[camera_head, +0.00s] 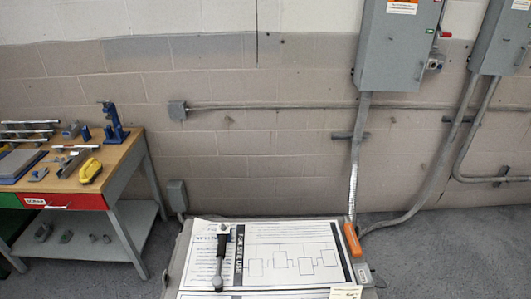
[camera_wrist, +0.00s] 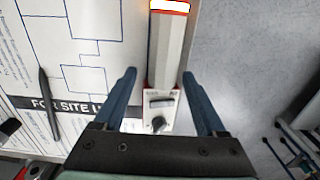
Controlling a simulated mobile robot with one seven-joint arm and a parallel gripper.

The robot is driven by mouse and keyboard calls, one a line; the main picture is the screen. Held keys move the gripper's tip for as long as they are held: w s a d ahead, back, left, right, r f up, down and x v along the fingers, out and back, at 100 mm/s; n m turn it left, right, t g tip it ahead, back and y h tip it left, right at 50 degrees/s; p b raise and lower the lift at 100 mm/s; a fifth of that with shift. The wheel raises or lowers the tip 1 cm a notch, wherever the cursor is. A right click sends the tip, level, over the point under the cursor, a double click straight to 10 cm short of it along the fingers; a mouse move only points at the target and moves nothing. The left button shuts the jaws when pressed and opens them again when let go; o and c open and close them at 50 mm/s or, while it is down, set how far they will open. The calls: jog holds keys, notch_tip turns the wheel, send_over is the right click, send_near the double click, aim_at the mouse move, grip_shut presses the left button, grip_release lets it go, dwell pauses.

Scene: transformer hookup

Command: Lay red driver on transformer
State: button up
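I cannot pick out a clearly red driver or name the transformer with certainty. In the head view, a dark-handled tool (camera_head: 219,258) lies on the papers, and an orange handle-like thing (camera_head: 352,240) lies at their right edge. In the wrist view, my gripper (camera_wrist: 160,73) is open, its two blue-grey fingers apart. A pale grey device (camera_wrist: 165,50) with a white, red-edged label and a small dark knob shows between them; I cannot tell if it touches the right finger. My gripper is not in the head view.
A paper-covered surface (camera_head: 180,250) stands front centre. A workbench (camera_head: 120,155) with several tools, including a yellow one (camera_head: 90,171) and a blue stand (camera_head: 114,122), is at left. Grey wall boxes (camera_head: 398,50) and conduits are at right. In the wrist view, a dark pen-like thing (camera_wrist: 48,105) lies on the papers.

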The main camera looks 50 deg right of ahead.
notch_tip(320, 180, up, 12)
jog(key=w+d+r+m+t+h, duration=0.25)
jog(key=w+r+t, duration=0.55)
jog(key=w+r, duration=0.85)
jog(key=w+a+r+m+t+h, duration=0.1)
jog(key=w+a+r+t, duration=0.2)
jog(key=r, duration=0.5)
jog(key=w+a+r+t, duration=0.2)
jog(key=w+r, duration=0.3)
jog(key=r, duration=0.2)
jog(key=s+a+r+m+t, duration=0.1)
jog(key=a+r+t, duration=0.3)
jog(key=r, duration=0.8)
jog(key=s+a+r+m+t, duration=0.15)
jog(key=a+r+t, duration=0.3)
jog(key=r, duration=0.65)
jog(key=s+a+r+m+t+y, duration=0.1)
jog(key=s+a+r+t, duration=0.1)
jog(key=r, duration=0.4)
jog(key=s+a+r+m+t+y, duration=0.1)
jog(key=s+a+r+t+y, duration=0.1)
jog(key=s+r, duration=0.4)
jog(key=shift+s+a+r+t, duration=0.35)
jog(key=shift+a+r+t, duration=0.3)
jog(key=shift+t, duration=0.3)
